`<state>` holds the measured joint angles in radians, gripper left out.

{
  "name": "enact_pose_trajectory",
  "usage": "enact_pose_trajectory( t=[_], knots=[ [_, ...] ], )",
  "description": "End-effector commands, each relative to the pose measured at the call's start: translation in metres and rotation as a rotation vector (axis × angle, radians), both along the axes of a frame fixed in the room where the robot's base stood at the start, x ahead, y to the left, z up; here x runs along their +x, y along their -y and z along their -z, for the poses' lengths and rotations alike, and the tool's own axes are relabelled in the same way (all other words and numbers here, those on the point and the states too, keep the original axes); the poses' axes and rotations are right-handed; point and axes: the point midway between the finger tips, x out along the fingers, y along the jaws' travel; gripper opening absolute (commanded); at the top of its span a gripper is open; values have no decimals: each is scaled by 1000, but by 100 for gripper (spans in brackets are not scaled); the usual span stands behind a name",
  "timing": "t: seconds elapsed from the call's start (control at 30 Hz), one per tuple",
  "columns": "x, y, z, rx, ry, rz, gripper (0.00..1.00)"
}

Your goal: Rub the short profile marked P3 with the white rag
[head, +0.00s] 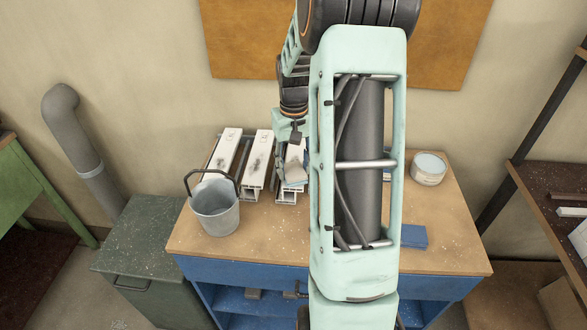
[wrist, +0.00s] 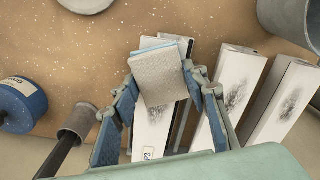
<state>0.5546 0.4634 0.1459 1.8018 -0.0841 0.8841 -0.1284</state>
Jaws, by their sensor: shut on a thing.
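My gripper (wrist: 160,80) is shut on a folded whitish rag (wrist: 158,72) with a blue edge. In the wrist view the rag lies across the far part of the short white profile marked P3 (wrist: 148,130), hiding that part. Whether the rag touches the profile's top face cannot be told for sure. The P3 label (wrist: 147,154) shows at the near end, with a grey smudge visible below the rag. In the head view the rag (head: 295,165) shows beside my arm, which hides much of the profile.
Two other smudged white profiles (head: 225,150) (head: 257,150) lie to the left in the head view. A metal bucket (head: 215,212) stands at the bench's front left. A blue labelled jar (wrist: 22,105) shows in the wrist view.

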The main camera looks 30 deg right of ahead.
Motion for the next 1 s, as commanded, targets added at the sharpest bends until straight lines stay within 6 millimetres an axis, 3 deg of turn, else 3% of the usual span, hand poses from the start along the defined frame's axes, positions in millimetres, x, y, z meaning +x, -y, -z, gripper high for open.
enact_pose_trajectory(
  t=[1.0],
  knots=[
    [49,37,1,-1,2,1,22]
  ],
)
